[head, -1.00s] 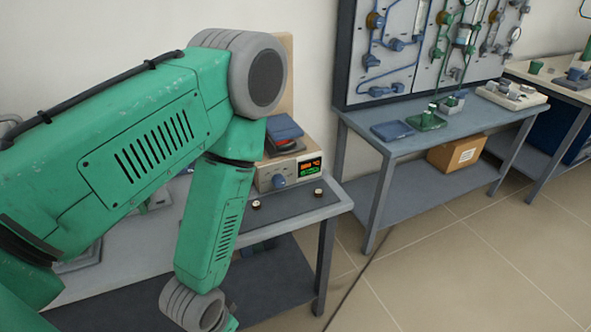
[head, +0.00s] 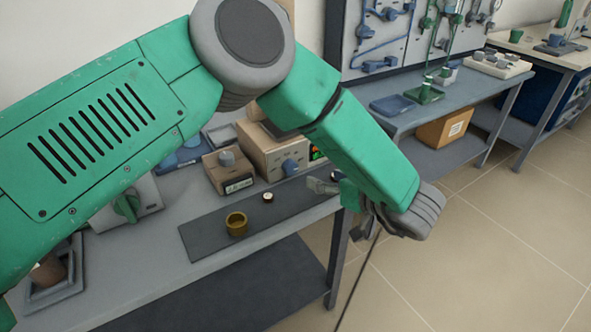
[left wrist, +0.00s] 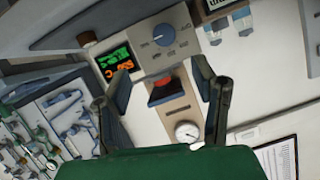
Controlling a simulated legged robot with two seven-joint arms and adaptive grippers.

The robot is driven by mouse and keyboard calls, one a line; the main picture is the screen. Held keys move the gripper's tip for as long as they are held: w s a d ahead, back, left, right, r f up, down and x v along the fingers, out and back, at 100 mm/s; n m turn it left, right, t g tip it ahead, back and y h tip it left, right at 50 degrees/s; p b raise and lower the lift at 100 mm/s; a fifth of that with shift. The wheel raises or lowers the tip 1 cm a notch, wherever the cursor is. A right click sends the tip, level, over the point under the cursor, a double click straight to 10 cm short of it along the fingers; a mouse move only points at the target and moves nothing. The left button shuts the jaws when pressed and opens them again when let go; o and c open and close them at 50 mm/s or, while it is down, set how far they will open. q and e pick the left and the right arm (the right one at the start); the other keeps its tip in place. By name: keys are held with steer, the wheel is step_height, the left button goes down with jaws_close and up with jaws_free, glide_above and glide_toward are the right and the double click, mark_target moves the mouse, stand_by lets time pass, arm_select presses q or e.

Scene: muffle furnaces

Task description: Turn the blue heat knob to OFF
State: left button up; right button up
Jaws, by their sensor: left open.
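The blue heat knob (head: 290,168) is on the front of a beige furnace unit (head: 262,150), left of its lit display (head: 316,153), which my arm partly covers. In the left wrist view the blue knob (left wrist: 164,35) shows whole on its panel, with a small white pointer mark, beside the display (left wrist: 115,60). I cannot read any OFF mark. My left gripper (head: 340,190) is open and empty, in front of and right of the knob, apart from it. In the left wrist view its open fingers (left wrist: 160,78) point toward the panel. My right gripper is not in view.
A brass cup (head: 236,223) is on the dark mat (head: 205,242) in front. A green knob (head: 128,205) is farther left. Open floor lies right of the table.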

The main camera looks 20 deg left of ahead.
mark_target(293, 169)
arm_select(q)
steer(key=x, duration=0.4)
steer(key=b+x, duration=0.1)
steer(key=x, duration=0.3)
steer(key=s+x, duration=0.1)
steer(key=x, duration=0.3)
steer(key=shift+a, duration=0.25)
steer(key=shift+w+f, duration=0.1)
steer(key=shift+f, duration=0.05)
steer(key=shift+w+d, duration=0.2)
steer(key=shift+d, duration=0.2)
steer(key=shift+a, duration=0.3)
steer(key=c, duration=0.3)
steer(key=shift+a, duration=0.25)
steer(key=c, duration=0.8)
